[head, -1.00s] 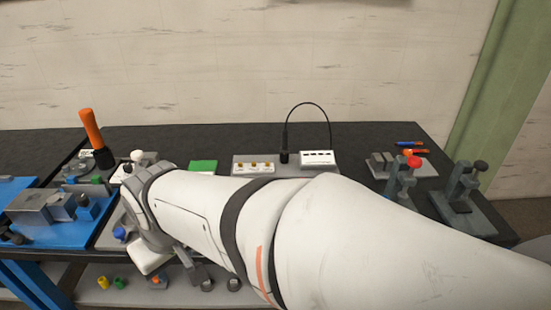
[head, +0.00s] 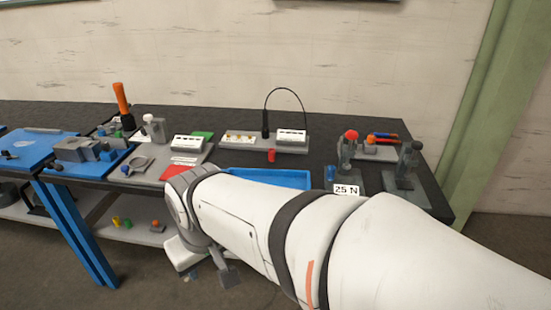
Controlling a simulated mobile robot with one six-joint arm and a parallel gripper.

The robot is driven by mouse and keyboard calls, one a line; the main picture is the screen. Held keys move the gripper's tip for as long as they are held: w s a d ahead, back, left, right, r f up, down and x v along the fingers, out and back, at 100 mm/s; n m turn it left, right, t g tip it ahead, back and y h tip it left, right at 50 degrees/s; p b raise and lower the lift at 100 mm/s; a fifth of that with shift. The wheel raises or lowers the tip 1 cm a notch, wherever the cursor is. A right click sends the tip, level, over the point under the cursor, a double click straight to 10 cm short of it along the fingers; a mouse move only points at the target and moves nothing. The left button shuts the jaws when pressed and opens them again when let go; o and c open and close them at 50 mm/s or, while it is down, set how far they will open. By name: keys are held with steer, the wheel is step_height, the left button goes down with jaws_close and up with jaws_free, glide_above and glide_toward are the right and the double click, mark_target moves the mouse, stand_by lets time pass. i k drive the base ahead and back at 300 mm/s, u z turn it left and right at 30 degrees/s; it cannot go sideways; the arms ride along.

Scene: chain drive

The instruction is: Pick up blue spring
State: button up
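A small upright blue piece (head: 331,173), possibly the blue spring, stands on the dark bench behind the "25 N" label (head: 346,189); it is too small to make out coils. My arm crosses the front of the bench from the lower right. My gripper (head: 206,275) hangs low in front of the bench edge, left of and well away from that blue piece. One grey finger shows. A tiny bluish and yellowish spot shows near the gripper, too small to identify. The gap between the fingers is unclear.
A blue tray (head: 268,178) lies partly behind my arm, with a red piece (head: 271,155) behind it. Clamp-like fixtures (head: 404,165) stand at right. A blue fixture plate (head: 98,163) and an orange-handled tool (head: 121,101) are at left. Yellow and green pieces lie on the lower shelf (head: 147,232).

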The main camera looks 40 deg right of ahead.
mark_target(332, 174)
steer(key=k, duration=1)
steer(key=z, duration=1.5)
steer(key=i, duration=1.45)
